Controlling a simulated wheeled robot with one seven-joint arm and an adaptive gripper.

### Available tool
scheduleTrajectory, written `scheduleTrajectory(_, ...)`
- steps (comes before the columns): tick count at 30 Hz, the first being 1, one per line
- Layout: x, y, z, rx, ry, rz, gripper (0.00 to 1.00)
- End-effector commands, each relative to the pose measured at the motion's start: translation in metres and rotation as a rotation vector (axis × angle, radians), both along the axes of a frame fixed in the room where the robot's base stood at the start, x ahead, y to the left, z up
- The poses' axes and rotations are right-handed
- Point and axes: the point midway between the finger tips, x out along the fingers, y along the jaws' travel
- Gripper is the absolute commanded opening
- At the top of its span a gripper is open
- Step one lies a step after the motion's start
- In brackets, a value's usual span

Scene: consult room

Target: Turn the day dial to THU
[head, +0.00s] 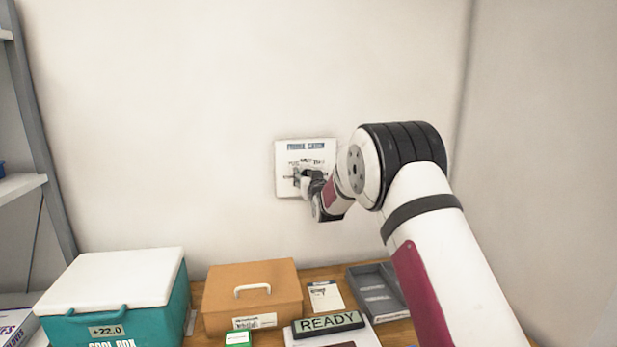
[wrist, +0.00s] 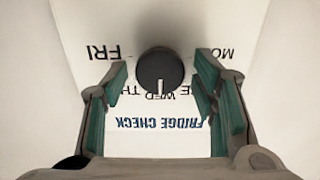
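The day dial panel (head: 284,152) is a white plate headed FRIDGE CHECK on the wall. In the wrist view the panel appears upside down, and its dark round dial (wrist: 160,68) sits near the top centre. The dial's white pointer mark is at its lower edge and points toward WED (wrist: 160,92). FRI (wrist: 104,52) is at left, MO at right; THU is partly hidden beside the left finger. My gripper (wrist: 160,72) is open, its fingers on either side of the dial with gaps showing. In the head view my gripper (head: 305,180) is at the panel and hides the dial.
Below on the wooden table stand a teal cool box (head: 160,300) with white lid, an orange case (head: 250,283), a READY sign (head: 328,323), a card (head: 325,296) and a grey tray (head: 372,275). Shelving (head: 40,130) is at left. The wall around the panel is bare.

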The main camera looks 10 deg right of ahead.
Motion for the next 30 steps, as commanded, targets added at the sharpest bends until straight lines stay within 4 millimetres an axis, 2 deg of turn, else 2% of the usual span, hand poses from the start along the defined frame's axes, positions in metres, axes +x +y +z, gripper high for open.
scheduleTrajectory(1, -0.0001, 0.0001, 0.0001, 0.0, 0.0, 0.0, 0.4)
scheduleTrajectory(5, -0.0001, 0.0001, 0.0002, 0.0, 0.0, 0.0, 0.11)
scheduleTrajectory(6, -0.0001, 0.0001, 0.0003, 0.0, 0.0, 0.0, 0.08)
scheduleTrajectory(19, 0.0006, -0.0005, 0.0009, 0.08, -0.003, 0.0, 0.08)
scheduleTrajectory(30, 0.0011, -0.0031, -0.0002, 0.375, -0.003, -0.002, 0.08)
